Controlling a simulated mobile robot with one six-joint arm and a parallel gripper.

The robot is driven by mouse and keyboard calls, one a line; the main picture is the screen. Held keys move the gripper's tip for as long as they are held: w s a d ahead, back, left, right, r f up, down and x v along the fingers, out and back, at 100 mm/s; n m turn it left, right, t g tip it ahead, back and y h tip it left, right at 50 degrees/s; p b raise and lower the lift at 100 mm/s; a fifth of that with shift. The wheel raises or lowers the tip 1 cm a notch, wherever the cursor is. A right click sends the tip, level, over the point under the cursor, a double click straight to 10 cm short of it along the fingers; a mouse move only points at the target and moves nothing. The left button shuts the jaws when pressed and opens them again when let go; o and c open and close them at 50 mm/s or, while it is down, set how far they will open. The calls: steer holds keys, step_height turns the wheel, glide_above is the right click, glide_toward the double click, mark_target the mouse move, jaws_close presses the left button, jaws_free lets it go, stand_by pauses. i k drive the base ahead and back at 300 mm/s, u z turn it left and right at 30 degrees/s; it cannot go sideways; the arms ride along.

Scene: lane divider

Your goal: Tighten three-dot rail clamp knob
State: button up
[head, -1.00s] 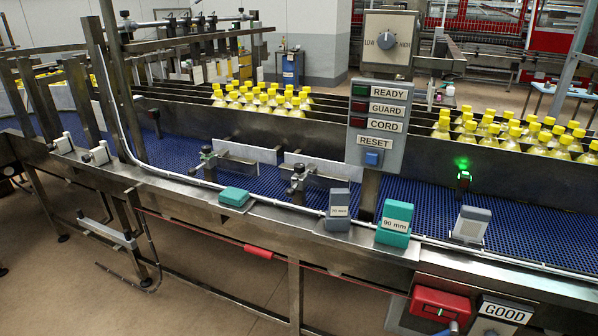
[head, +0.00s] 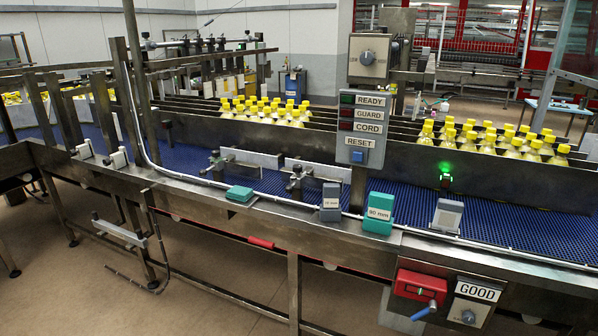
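Two rail clamps with dark knobs stand along the near side of the blue conveyor: a left clamp (head: 215,163) and a right clamp (head: 296,181). Each is joined to a pale guide rail, the left rail (head: 252,158) and the right rail (head: 313,169). Dot marks on the knobs are too small to make out, so I cannot tell which is the three-dot one. Whether either knob is loose cannot be seen. My gripper is not in view.
A teal block (head: 240,194), a grey gauge block (head: 331,201), a teal "90 mm" block (head: 379,212) and a grey device (head: 447,214) line the front ledge. A sign post with a RESET button (head: 359,156) rises behind. Yellow-capped bottles (head: 262,110) stand beyond. Open floor lies in front.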

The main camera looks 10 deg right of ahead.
mark_target(297, 168)
steer(key=k, duration=0.15)
steer(key=z, duration=0.15)
steer(key=i, duration=1.25)
steer(key=u, duration=0.55)
